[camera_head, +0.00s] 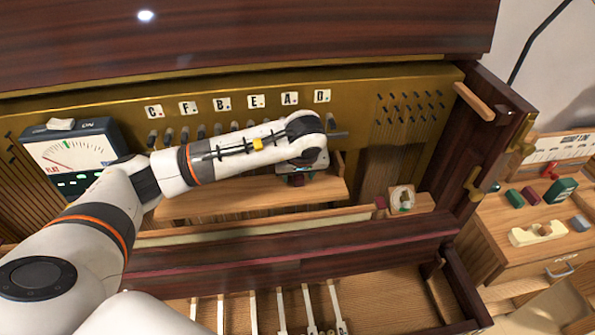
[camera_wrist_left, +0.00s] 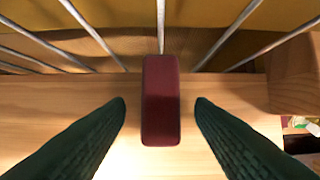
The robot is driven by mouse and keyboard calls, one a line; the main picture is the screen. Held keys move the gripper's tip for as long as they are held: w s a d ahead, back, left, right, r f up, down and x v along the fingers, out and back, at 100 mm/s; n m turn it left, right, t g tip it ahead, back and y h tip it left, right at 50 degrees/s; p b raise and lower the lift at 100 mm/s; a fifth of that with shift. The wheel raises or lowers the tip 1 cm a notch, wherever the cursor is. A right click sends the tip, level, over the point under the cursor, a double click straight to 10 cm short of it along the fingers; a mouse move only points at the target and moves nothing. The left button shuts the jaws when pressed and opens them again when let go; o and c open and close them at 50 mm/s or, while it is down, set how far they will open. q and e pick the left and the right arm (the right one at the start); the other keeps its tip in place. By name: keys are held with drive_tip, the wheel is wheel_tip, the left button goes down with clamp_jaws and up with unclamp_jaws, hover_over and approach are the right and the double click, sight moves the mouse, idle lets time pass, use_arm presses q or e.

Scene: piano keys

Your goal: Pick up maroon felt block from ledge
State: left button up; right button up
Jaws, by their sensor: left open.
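The maroon felt block (camera_wrist_left: 161,100) lies on the pale wooden ledge (camera_wrist_left: 60,110), upright in the left wrist view, with its far end by the thin metal rods. In the head view only a small dark part of the block (camera_head: 297,181) shows under my left gripper (camera_head: 302,174). My left gripper (camera_wrist_left: 160,104) is open, with one dark green finger on each side of the block and a gap on both sides. The ledge (camera_head: 240,199) also shows in the head view. My right gripper is not in view.
A tuner with a dial (camera_head: 70,155) stands at the left. A wooden end piece (camera_wrist_left: 297,75) rises at the ledge's right end. Lettered tiles (camera_head: 222,103) line the brass rail behind.

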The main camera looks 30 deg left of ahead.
use_arm(q)
drive_tip(key=shift+c, duration=0.6)
drive_tip(key=c, duration=0.9)
drive_tip(key=shift+r, duration=0.15)
